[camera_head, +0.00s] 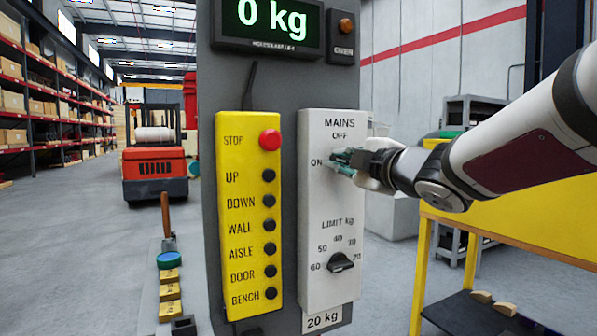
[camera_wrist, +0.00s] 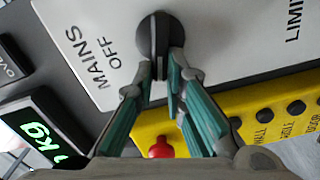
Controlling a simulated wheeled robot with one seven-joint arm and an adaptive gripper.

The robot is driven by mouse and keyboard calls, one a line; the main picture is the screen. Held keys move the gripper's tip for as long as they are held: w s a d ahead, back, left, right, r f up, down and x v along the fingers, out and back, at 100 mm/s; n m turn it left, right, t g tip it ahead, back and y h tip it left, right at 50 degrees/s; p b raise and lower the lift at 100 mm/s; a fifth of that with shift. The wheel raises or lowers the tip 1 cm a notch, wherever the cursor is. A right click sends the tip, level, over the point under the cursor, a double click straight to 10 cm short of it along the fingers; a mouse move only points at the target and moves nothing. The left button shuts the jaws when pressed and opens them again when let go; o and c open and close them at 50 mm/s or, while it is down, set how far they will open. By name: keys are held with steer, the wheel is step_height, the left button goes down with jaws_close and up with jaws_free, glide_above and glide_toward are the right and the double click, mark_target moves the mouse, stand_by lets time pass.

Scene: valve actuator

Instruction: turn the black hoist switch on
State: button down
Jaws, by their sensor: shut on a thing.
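The black hoist switch is the round MAINS knob (camera_wrist: 158,32) on the white panel (camera_head: 345,205). In the wrist view its raised bar runs crosswise on the panel, with one end toward the side where the ON label stands. My gripper (camera_wrist: 164,78) is shut on that end of the bar, a teal-padded finger on each side. In the head view my gripper (camera_head: 345,160) reaches in from the right, just beside the ON label, and hides the knob. The OFF label stands above it. The ON label does not show in the wrist view.
A black LIMIT knob (camera_head: 341,262) sits lower on the same panel. The yellow button box (camera_head: 238,205) with a red STOP button (camera_head: 270,139) stands close on the left. The display (camera_head: 268,22) above reads 0 kg. A yellow bench (camera_head: 520,225) is at right.

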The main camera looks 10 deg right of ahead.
steer(key=shift+a+f+n+b, duration=0.1)
steer(key=shift+f+n+b, duration=0.2)
steer(key=shift+n+b, duration=0.7)
steer(key=c, duration=1.6)
jaws_free()
steer(key=shift+c, duration=0.2)
steer(key=shift+s, duration=0.1)
steer(key=v, duration=1.2)
